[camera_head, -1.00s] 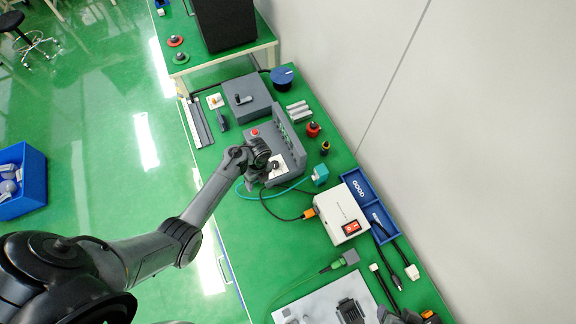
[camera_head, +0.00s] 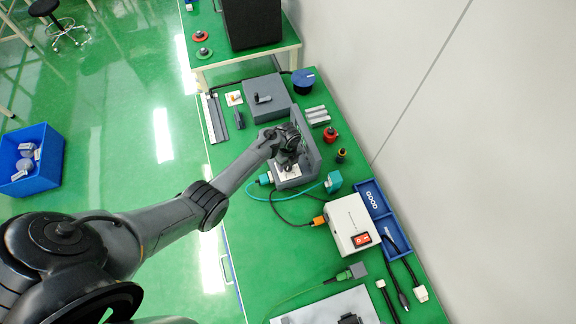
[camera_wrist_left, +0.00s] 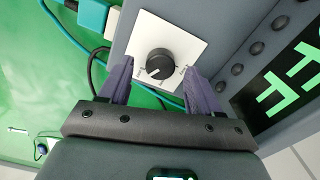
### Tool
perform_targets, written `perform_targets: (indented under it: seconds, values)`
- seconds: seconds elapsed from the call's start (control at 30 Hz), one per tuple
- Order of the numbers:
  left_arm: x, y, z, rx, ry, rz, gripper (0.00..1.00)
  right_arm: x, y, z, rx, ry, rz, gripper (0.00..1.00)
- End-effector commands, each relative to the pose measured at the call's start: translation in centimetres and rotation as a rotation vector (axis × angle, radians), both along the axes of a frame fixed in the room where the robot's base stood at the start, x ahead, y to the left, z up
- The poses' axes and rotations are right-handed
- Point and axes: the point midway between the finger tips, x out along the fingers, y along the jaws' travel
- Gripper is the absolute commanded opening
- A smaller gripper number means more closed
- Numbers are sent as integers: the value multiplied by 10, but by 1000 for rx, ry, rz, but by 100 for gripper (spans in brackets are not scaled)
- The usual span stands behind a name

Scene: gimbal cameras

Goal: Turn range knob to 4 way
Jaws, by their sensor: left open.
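The range knob (camera_wrist_left: 160,63) is a black round knob on a white square plate (camera_wrist_left: 189,46), which is set on a grey panel. In the left wrist view my left gripper (camera_wrist_left: 157,82) is open, with one purple-grey finger on each side of the plate's lower part. The knob stands just beyond and between the fingertips; I cannot tell if they touch it. In the head view the left gripper (camera_head: 289,160) is over the grey device (camera_head: 310,165), hiding the knob. The plate's printed labels are too small to read. My right gripper is not in view.
A dark screen with green characters (camera_wrist_left: 285,85) and a row of round buttons stand right of the knob. Teal and black cables run beside the device. A white box with a red switch (camera_head: 361,239), a blue tray (camera_head: 367,190) and a grey box (camera_head: 267,105) are nearby.

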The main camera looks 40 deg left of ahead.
Motion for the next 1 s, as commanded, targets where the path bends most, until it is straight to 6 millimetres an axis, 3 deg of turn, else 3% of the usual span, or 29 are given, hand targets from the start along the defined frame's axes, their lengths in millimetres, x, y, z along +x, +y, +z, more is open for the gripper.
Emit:
perform_targets:
  seconds: [0.2, 0.57, 0.9, 1.0]
  values:
    - [0, 0, -17, 0, 0, 0, 63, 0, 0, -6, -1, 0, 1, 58]
    - [0, 0, -19, 0, -1, -1, 62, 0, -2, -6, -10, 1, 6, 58]
    - [0, -1, -19, 0, -1, 0, 10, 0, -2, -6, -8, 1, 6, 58]
    - [0, -1, -19, 0, -1, 1, 7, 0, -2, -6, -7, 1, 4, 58]
